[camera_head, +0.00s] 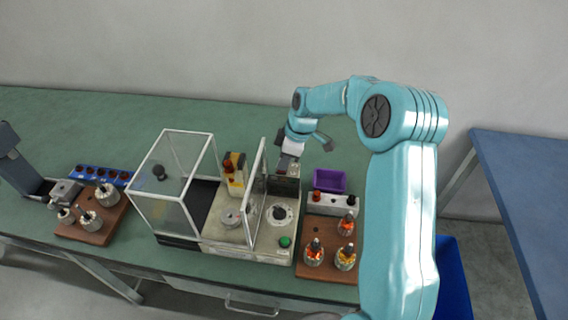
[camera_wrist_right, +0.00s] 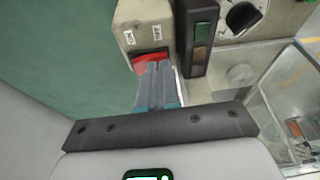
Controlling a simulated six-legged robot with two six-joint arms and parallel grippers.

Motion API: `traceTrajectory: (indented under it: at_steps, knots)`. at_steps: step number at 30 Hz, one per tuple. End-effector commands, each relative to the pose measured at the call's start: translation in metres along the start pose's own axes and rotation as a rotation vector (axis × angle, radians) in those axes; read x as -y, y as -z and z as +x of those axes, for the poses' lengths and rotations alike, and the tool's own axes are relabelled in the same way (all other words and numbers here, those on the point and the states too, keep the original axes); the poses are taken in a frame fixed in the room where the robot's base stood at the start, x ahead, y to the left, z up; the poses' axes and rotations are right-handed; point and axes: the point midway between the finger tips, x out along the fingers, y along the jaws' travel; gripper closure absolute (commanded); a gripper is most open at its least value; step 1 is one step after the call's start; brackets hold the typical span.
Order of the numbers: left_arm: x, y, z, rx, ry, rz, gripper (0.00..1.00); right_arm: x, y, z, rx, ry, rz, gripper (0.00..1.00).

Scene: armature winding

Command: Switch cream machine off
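The cream machine (camera_head: 262,244) stands in the middle of the green bench, with a black dial (camera_head: 280,212) and a green button (camera_head: 285,242) on top. My right gripper (camera_head: 288,165) is at its back right end. In the right wrist view the gripper's fingers (camera_wrist_right: 156,70) are together, with nothing seen between them. Their tips are at a red switch (camera_wrist_right: 149,57) in the cream housing (camera_wrist_right: 146,20), and hide part of it. I cannot tell whether they touch it or which way the switch is set.
A clear guard box (camera_head: 172,180) adjoins the machine on the left. A purple bin (camera_head: 330,180) and a brown board (camera_head: 318,262) with several wound armatures are on the right. Another brown board (camera_head: 92,234) with metal parts is at the left. A blue table (camera_head: 520,190) stands far right.

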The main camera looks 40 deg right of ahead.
Motion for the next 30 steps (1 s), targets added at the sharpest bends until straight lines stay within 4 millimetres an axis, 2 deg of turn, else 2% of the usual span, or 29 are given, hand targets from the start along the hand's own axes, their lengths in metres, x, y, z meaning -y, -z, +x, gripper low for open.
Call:
traceTrajectory:
  at_steps: [7,17,26,30]
  knots:
    - [-0.002,0.001,-0.004,-0.002,0.0,0.001,1.0,-0.002,0.001,-0.001,0.001,0.005,0.001,1.0]
    - [-0.002,0.001,-0.007,-0.002,0.0,0.001,1.0,-0.016,0.0,-0.002,0.001,0.005,0.001,1.0]
    - [-0.002,0.001,-0.006,-0.002,0.0,0.001,1.0,-0.016,0.0,-0.003,0.001,0.005,0.001,1.0]
    - [-0.002,0.001,-0.004,-0.002,0.0,0.001,1.0,-0.017,0.0,-0.012,0.0,0.003,0.001,1.0]
